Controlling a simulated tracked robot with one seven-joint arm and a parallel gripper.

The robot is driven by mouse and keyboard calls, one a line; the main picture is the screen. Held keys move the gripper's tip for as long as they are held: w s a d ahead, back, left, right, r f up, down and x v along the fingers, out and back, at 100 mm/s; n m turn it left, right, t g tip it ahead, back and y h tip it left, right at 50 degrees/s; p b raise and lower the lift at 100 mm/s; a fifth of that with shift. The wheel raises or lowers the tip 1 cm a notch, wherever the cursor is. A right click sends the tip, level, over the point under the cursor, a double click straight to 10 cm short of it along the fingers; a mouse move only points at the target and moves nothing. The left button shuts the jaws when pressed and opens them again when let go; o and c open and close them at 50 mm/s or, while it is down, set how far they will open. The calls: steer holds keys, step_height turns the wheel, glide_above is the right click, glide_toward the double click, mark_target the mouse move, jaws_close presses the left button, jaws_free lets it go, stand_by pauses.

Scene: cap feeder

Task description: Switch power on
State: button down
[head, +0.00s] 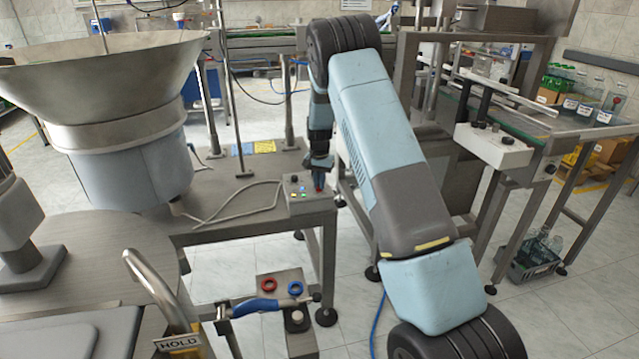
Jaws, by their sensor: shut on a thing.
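A small grey control box (311,204) sits at the right front corner of the metal feeder table. Small lit yellow and green buttons (298,195) show on its top, at the left. My gripper (318,186) points down at the right part of this box, with its fingertips close together. They are shut on a small red control at the box top. The fingers hide most of it, so its position cannot be read.
A big metal bowl feeder (100,75) stands left on the feeder table (230,228). Another control box (493,145) sits on the conveyor frame at right. A crate of bottles (535,258) stands on the floor.

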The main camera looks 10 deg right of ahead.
steer(key=c, duration=1.2)
jaws_free()
step_height(320, 180, up, 14)
steer(key=shift+f, duration=0.2)
